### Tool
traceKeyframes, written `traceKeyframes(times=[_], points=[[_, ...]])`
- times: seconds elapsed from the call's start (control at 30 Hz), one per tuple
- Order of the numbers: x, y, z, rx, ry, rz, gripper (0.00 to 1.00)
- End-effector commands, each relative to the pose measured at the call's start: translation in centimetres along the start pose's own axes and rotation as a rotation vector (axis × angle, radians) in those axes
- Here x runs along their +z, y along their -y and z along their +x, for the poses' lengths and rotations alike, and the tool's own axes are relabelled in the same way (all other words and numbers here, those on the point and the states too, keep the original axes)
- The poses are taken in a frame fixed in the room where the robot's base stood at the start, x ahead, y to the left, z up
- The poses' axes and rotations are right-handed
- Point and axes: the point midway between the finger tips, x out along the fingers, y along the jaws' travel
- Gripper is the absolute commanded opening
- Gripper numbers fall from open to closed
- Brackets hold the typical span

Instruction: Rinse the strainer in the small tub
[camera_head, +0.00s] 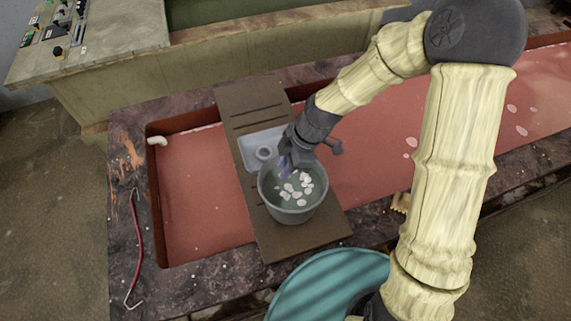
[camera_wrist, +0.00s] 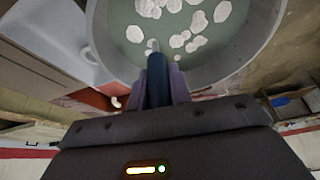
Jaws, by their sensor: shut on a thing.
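The small tub (camera_head: 297,217) is a round grey vessel of cloudy water with several white patches on its surface. It stands on a brown board. The tub also shows in the wrist view (camera_wrist: 258,62). My gripper (camera_head: 286,168) is over the tub's left back side, pointing down into it. In the wrist view my purple fingers (camera_wrist: 157,88) are shut on a dark blue handle (camera_wrist: 157,75), which I take as the strainer's. A short pale metal tip runs from it toward the water. The strainer's head cannot be made out, so I cannot tell whether it is under water.
The brown board (camera_head: 268,232) lies across a long trough of reddish liquid (camera_head: 195,190). A pale grey tray (camera_head: 247,147) with a round fitting sits behind the tub. A red rod with hooked ends (camera_head: 137,240) lies on the left edge. A teal round object (camera_head: 325,290) is in front.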

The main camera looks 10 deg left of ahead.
Motion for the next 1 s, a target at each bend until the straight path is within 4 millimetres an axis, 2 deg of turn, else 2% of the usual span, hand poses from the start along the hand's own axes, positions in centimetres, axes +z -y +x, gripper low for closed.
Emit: traceKeyframes(times=[0.37,0.67,1.0], points=[[-0.5,0.0,-1.1,0.001,0.0,0.0,0.0],[-0.4,0.0,-1.0,0.001,0.0,0.0,0.0],[0.1,0.0,0.2,0.0,0.0,0.0,0.0]])
